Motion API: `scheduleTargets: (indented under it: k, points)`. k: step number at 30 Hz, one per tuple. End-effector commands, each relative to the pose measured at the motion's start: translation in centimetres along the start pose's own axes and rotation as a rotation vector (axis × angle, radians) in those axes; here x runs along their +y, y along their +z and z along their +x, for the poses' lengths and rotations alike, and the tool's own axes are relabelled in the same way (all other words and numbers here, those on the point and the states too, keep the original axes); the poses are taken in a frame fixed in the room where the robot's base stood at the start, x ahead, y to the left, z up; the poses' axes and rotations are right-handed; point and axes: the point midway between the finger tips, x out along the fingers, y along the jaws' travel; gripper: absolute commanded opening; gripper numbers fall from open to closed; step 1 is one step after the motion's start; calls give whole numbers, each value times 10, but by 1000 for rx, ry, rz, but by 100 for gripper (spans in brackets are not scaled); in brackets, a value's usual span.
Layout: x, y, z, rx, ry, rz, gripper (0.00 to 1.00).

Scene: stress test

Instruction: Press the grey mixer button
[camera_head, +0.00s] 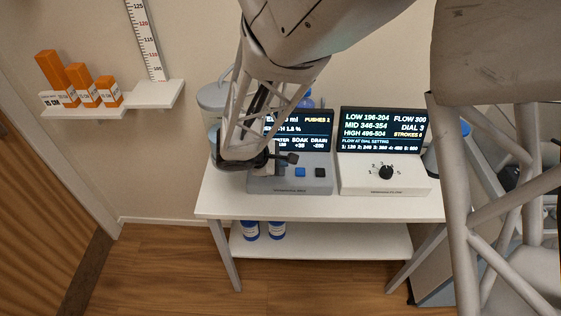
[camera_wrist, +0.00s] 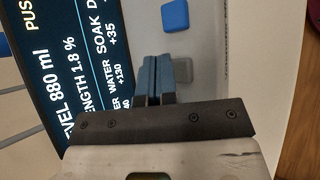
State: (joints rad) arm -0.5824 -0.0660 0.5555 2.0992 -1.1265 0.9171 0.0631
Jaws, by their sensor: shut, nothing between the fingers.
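In the wrist view the grey button (camera_wrist: 184,70) lies on the pale panel of the left device, just to the right of my fingertips. My gripper (camera_wrist: 166,62) is shut and empty, its two fingers together. The fingers cover part of the button's near side; I cannot tell whether they touch it. In the head view my gripper is over the left part of the mixer device (camera_head: 262,186) and hides where the grey button is. A blue button (camera_head: 300,172) and a black button (camera_head: 320,172) sit to the right.
The device's screen (camera_wrist: 62,60) stands behind the buttons. To its right is a white device (camera_head: 360,182) with a black dial (camera_head: 386,172). Both stand on a white table (camera_head: 215,203). Orange boxes (camera_head: 78,78) are on a wall shelf at left.

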Motion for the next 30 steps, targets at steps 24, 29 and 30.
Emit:
scheduleTargets:
  k: [24, 29, 30]
  points:
    - [-4, -4, 5, 0, 0, 0, 0]
    - [-4, -4, 6, 0, 0, 0, 0]
    - [-4, -4, 6, 0, 0, 0, 0]
